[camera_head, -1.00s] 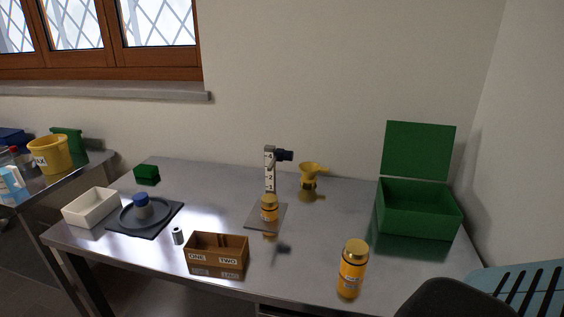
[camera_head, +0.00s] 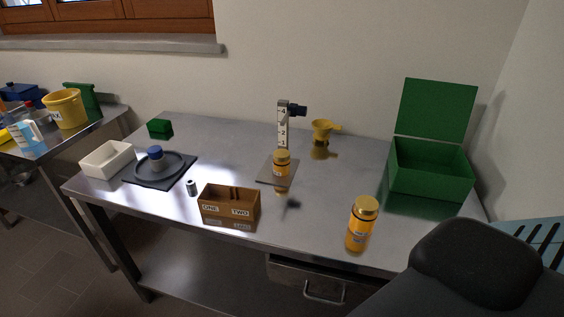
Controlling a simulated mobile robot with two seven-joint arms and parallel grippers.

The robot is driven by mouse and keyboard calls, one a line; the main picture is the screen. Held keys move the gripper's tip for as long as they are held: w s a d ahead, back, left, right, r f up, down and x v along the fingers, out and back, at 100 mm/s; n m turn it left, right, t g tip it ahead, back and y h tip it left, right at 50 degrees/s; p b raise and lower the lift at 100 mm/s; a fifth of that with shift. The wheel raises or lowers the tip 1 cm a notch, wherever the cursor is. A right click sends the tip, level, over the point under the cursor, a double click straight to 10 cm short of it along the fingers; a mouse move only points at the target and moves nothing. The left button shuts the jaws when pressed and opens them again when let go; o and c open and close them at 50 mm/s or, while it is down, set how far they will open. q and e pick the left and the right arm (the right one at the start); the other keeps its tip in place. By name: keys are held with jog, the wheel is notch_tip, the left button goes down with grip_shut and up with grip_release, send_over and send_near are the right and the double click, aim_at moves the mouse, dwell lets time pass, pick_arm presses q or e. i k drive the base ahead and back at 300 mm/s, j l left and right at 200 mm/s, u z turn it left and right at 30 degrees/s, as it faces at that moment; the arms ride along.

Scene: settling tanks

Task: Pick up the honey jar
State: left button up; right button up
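Two amber jars with gold lids stand upright on the steel table (camera_head: 330,205). The larger, taller jar (camera_head: 361,224) stands at the front edge, right of centre. The labels are too small to read, so I cannot tell which one is the honey jar. Neither gripper is in view, and nothing is touching either jar.
A brown divided box (camera_head: 229,205) stands at the front, with a small cylinder (camera_head: 192,188) to its left. A yellow funnel (camera_head: 322,130) and an open green box (camera_head: 430,170) are behind. A dark rounded shape (camera_head: 475,260) covers the lower right; I cannot tell what it is.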

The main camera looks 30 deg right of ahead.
aim_at(280, 169)
jog(key=j+z, duration=0.1)
jog(key=z, duration=0.35)
jog(key=j+z, duration=0.15)
jog(key=z, duration=0.3)
jog(key=j+z, duration=0.1)
jog(key=z, duration=0.35)
jog(key=k+j+z, duration=0.1)
jog(key=z, duration=0.35)
